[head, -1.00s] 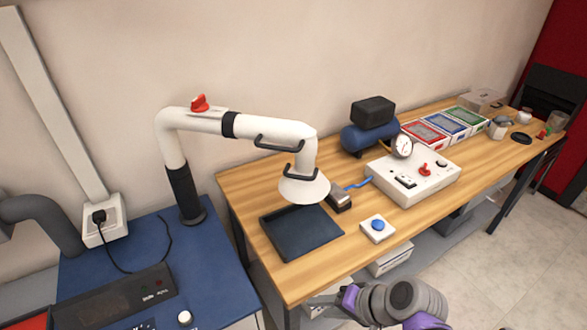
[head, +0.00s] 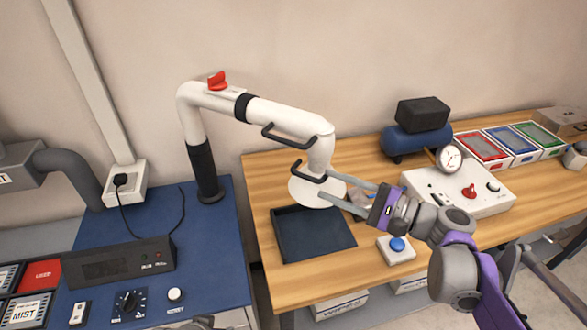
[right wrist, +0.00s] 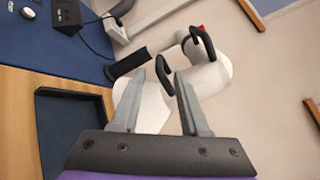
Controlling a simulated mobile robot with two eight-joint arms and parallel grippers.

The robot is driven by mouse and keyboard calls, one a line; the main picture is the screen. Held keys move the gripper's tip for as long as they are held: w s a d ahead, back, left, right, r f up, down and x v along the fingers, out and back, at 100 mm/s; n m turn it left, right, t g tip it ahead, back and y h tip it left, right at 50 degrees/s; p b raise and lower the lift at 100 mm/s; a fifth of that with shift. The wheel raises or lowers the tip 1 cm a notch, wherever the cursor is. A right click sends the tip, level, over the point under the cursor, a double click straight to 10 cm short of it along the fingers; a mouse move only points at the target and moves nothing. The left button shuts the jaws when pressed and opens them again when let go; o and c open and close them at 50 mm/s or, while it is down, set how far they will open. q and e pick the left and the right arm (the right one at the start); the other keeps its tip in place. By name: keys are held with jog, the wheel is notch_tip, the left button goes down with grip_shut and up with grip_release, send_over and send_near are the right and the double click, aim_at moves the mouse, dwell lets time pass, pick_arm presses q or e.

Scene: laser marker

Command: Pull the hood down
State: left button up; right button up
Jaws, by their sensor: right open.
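The white fume hood (head: 300,188) is a cone at the end of a jointed white arm (head: 285,118). It hangs above the table behind a dark tray. A black handle (head: 306,174) sits on the hood's neck and another black handle (head: 284,138) on the arm. My right gripper (head: 325,185) is open, its two fingers reaching in from the right at the hood. In the right wrist view, the lower handle (right wrist: 164,76) shows between the fingertips (right wrist: 161,74), with the white hood (right wrist: 155,108) behind. I cannot tell whether they touch. My left gripper is not in view.
The dark tray (head: 345,246) lies on the wooden table below the hood. A blue button box (head: 397,250) and a white control box (head: 470,205) stand right of it, under or near my right arm. A blue bench (head: 225,262) with a black device (head: 118,262) is at left.

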aim_at(293, 172)
jog(key=x, duration=0.9)
jog(key=shift+a, duration=0.4)
grip_shut()
dwell(0.9)
